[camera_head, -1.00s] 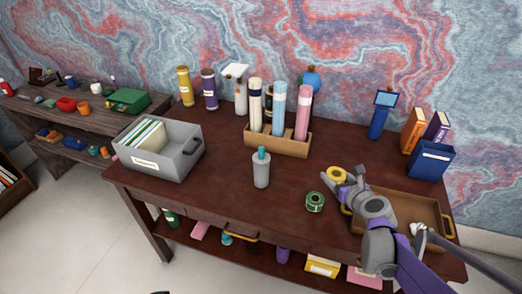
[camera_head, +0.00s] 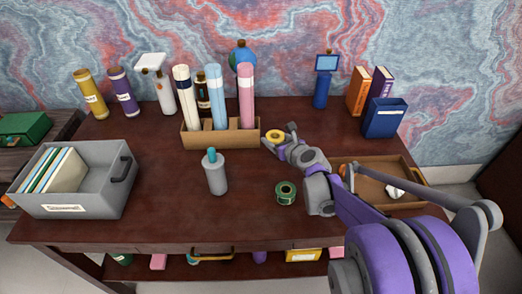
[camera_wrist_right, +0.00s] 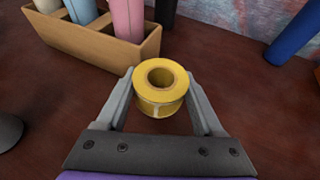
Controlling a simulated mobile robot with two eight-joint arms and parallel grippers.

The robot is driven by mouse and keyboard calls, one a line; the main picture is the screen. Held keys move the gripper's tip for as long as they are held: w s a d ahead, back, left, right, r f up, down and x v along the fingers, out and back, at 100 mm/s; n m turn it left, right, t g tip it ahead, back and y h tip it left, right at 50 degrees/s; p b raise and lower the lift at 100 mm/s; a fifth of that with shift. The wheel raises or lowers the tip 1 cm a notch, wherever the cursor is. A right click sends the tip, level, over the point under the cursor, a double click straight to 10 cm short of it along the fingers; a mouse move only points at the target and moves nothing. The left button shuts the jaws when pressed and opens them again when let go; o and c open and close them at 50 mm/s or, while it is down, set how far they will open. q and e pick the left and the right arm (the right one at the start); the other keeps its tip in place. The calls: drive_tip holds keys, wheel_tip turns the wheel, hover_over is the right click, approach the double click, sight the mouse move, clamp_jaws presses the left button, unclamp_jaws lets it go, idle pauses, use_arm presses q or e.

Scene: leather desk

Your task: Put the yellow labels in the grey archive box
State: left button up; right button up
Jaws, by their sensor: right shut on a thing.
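The yellow labels (camera_head: 275,135) are a yellow roll with a hole through its middle. My right gripper (camera_head: 279,138) is shut on the roll, and in the right wrist view the roll (camera_wrist_right: 160,88) sits between the two fingers (camera_wrist_right: 160,103). The roll is close to the desk; I cannot tell whether it touches it. The grey archive box (camera_head: 98,205) stands at the left end of the desk, open on top, with upright folders in its left part and bare room at its right. My left gripper is not in view.
A wooden holder (camera_head: 190,137) with rolled tubes stands just left of my right gripper. A grey bottle (camera_head: 216,180) with a teal top stands between it and the box. A green tape roll (camera_head: 286,193) and a wooden tray (camera_head: 405,167) are at the right.

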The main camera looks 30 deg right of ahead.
sight(274, 155)
drive_tip(key=shift+w+f+b, duration=0.1)
drive_tip(key=shift+f+b, duration=0.4)
drive_tip(key=shift+f, duration=2.2)
drive_tip(key=shift+f, duration=0.2)
drive_tip(key=o, duration=1.4)
drive_tip(key=shift+r, duration=0.1)
drive_tip(key=shift+c, duration=0.2)
drive_tip(key=shift+r, duration=0.1)
